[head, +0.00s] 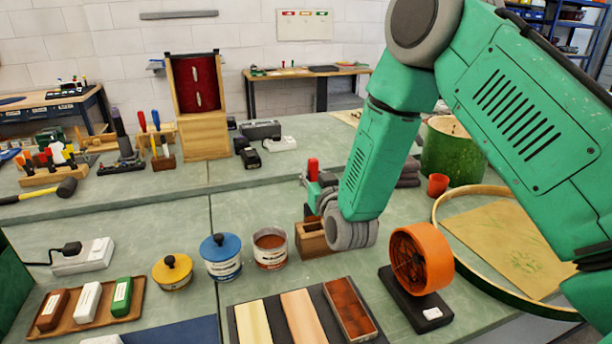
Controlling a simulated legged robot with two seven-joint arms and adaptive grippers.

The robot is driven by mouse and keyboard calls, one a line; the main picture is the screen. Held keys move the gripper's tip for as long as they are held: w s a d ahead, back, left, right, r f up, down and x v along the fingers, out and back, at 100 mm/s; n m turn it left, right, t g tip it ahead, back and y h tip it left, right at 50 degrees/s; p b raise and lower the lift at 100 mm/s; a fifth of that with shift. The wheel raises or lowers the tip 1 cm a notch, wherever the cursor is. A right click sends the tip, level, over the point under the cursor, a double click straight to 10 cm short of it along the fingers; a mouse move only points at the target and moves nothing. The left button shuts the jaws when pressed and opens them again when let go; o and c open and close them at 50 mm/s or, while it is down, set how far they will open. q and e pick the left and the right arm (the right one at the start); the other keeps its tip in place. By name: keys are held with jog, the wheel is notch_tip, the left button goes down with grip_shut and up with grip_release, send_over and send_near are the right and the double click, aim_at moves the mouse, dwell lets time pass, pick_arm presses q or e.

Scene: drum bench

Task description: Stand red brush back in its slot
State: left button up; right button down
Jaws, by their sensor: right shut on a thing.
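My right gripper (317,194) is shut on the red brush (313,168). The brush's red upper end sticks up above the gripper; its lower part is hidden behind the gripper and the wooden block. The small wooden block (313,243) with slots stands on the bench below the gripper. My right wrist covers the block's right side. I cannot tell whether the brush's lower end is inside a slot or above it. My left gripper is not in view.
A tin of red-brown contents (270,249) and a blue-lidded tin (222,258) stand left of the block. An orange fan-like thing (421,258) stands to its right, near a large hoop (540,306). Wood strips lie in front.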

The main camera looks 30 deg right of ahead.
jog(key=shift+d, duration=0.45)
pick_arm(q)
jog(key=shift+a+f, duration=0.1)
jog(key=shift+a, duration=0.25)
pick_arm(e)
jog(key=shift+a+r, duration=0.15)
jog(key=shift+a, duration=0.3)
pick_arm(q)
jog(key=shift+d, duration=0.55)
pick_arm(e)
jog(key=shift+d+f, duration=0.2)
jog(key=shift+d, duration=0.4)
jog(key=shift+a, duration=0.1)
